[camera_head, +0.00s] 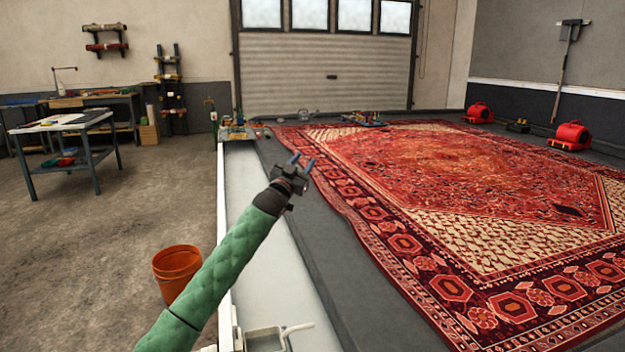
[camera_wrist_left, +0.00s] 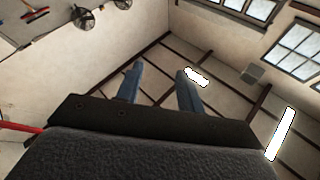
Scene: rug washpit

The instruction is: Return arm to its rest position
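My left arm, in a green quilted sleeve, reaches up from the bottom left of the head view. Its gripper (camera_head: 302,163) is raised above the ledge beside the rug. In the left wrist view, the two blue fingers of the left gripper (camera_wrist_left: 158,88) stand apart with a clear gap and nothing between them. That view looks up at the ceiling, lamps and windows. My right gripper is in neither view.
A large red patterned rug (camera_head: 440,170) covers the floor at the right. An orange bucket (camera_head: 177,268) stands left of my arm. A work table (camera_head: 65,125) is at the far left. Red blowers (camera_head: 570,136) stand by the right wall. The concrete floor at left is mostly clear.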

